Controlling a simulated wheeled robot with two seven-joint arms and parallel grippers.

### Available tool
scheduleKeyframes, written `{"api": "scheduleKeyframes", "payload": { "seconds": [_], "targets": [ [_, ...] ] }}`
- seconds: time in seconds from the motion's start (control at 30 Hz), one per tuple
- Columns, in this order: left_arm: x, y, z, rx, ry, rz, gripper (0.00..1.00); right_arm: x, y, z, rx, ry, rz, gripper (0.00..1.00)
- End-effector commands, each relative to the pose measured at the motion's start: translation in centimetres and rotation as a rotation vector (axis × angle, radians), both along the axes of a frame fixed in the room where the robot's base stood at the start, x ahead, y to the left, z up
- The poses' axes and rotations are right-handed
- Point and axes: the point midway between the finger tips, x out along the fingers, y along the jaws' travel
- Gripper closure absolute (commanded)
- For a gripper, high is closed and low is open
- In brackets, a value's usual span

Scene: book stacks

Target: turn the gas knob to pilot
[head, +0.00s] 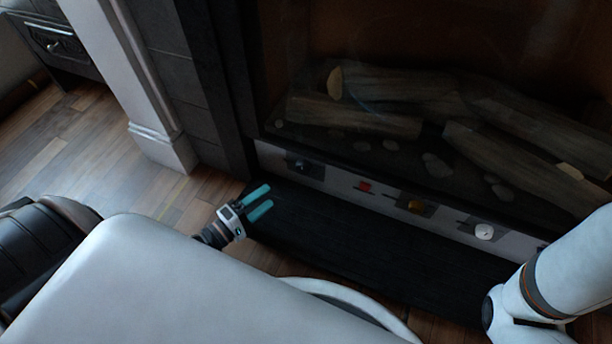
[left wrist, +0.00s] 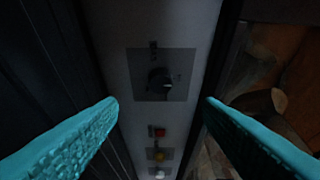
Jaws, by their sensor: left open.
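A black round knob (head: 302,166) on a grey square plate sits at the left end of the pale control strip below the fireplace. The same knob (left wrist: 160,81) shows large in the left wrist view, with small marks too dim to read around it. I take it for the gas knob; its exact setting is unclear. My left gripper (head: 269,195), with teal fingers, is open and empty over the dark hearth, in front of and left of the knob. In the left wrist view its fingertips (left wrist: 162,103) are apart on either side of the strip, touching nothing visible. My right gripper is not in view.
Above are glass and logs (head: 375,84). The dark hearth slab (head: 365,240) is clear. A white pillar (head: 140,90) stands left.

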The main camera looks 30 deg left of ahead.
Motion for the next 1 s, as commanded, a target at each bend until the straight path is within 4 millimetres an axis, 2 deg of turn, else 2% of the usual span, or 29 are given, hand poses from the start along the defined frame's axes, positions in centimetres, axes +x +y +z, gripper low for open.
{"api": "scheduleKeyframes", "payload": {
  "seconds": [0.17,0.5,0.63,0.8,1.0],
  "targets": [
    [1.5,-0.5,-0.2,0.000,-0.004,0.001,0.40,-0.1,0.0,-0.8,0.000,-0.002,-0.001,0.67],
    [7.7,-2.7,-0.4,0.000,-0.004,0.002,0.40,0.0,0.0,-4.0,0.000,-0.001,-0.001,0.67],
    [9.7,-3.3,-0.3,0.002,-0.005,0.002,0.40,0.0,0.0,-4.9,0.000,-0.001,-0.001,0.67],
    [11.1,-3.8,-0.1,0.000,-0.002,0.002,0.40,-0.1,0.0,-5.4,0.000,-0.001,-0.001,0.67],
    [11.3,-3.9,0.0,0.002,0.000,0.001,0.40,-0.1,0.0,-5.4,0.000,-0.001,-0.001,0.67]
  ]
}}
